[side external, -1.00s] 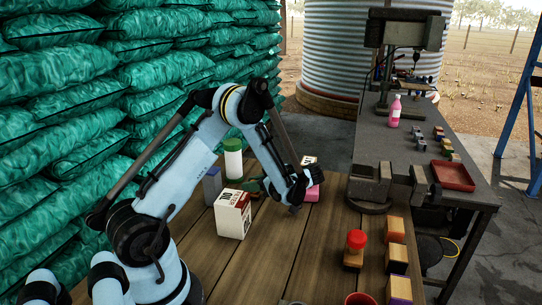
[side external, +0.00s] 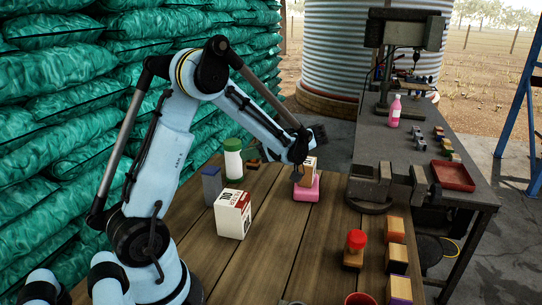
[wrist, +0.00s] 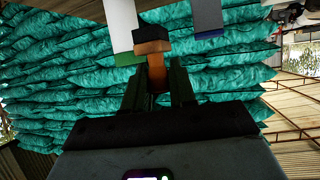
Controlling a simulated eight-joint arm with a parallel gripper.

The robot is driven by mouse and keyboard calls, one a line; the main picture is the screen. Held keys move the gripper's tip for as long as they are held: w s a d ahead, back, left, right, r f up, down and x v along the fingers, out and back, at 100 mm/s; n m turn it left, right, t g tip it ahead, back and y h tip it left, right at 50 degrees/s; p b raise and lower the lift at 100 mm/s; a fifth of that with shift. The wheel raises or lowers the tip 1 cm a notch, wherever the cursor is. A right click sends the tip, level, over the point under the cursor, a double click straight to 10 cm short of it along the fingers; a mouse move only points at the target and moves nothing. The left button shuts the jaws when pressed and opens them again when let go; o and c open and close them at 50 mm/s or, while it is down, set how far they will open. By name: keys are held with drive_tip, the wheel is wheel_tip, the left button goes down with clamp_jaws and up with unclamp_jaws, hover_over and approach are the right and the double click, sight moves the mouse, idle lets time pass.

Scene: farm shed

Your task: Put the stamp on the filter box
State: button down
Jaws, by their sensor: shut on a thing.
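My gripper (side external: 266,156) is shut on the stamp (side external: 253,163), a small wooden piece with an orange-brown handle and a darker block end. In the wrist view the stamp (wrist: 152,58) sticks out between the dark fingers (wrist: 158,88). A white printed carton (side external: 233,214), which looks like the filter box, stands on the wooden table, nearer the side camera than the gripper. Its print is too small to read. The gripper and stamp are apart from it, beyond and above it.
A white canister with a green lid (side external: 233,160) and a blue-grey block (side external: 211,186) stand near the carton. A small brown-and-white box (side external: 308,168) sits on a pink block (side external: 306,191) below my wrist. A red-topped piece (side external: 355,248) stands at right. The front middle planks are clear.

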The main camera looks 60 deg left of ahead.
drive_tip(key=s+d+r+m+t+y, duration=0.1)
drive_tip(key=s+d+r+m+t, duration=0.15)
drive_tip(key=d+r, duration=0.3)
wheel_tip(320, 180, up, 2)
drive_tip(key=m+t, duration=0.3)
hover_over(232, 197)
drive_tip(key=shift+n+y, duration=0.25)
drive_tip(key=shift+y, duration=0.15)
drive_tip(key=shift+d+f, duration=0.1)
drive_tip(key=shift+f, duration=3.85)
drive_tip(key=shift+f, duration=0.15)
drive_tip(key=c, duration=0.9)
unclamp_jaws()
